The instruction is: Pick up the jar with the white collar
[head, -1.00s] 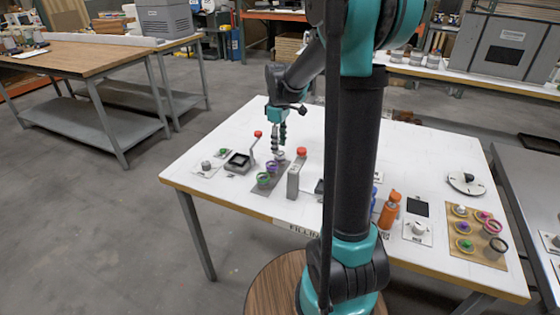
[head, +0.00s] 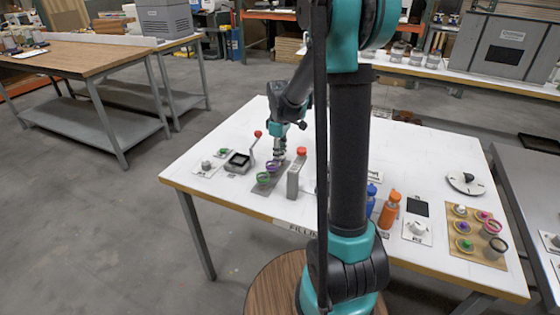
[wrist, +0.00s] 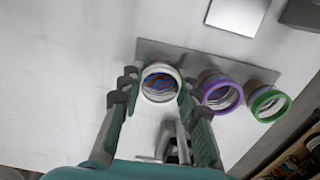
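The jar with the white collar (wrist: 146,97) stands at the end of a row of three in the wrist view, with blue and orange colour inside its open top. The purple-collared jar (wrist: 205,88) and the green-collared jar (wrist: 256,104) stand to its right. My gripper (wrist: 158,88) is open, with one finger on each side of the white-collared jar. The right finger is very close to it; I cannot tell if it touches. In the head view my gripper (head: 281,153) is low over the row, largely hiding the white-collared jar; the purple (head: 272,167) and green (head: 263,179) ones show.
The jars stand on a grey strip (head: 264,190) on the white table (head: 225,200). A lever device (head: 239,162) is to the left, and a grey post with a red top (head: 293,182) is close on the right. Orange (head: 389,212) and blue bottles stand further right.

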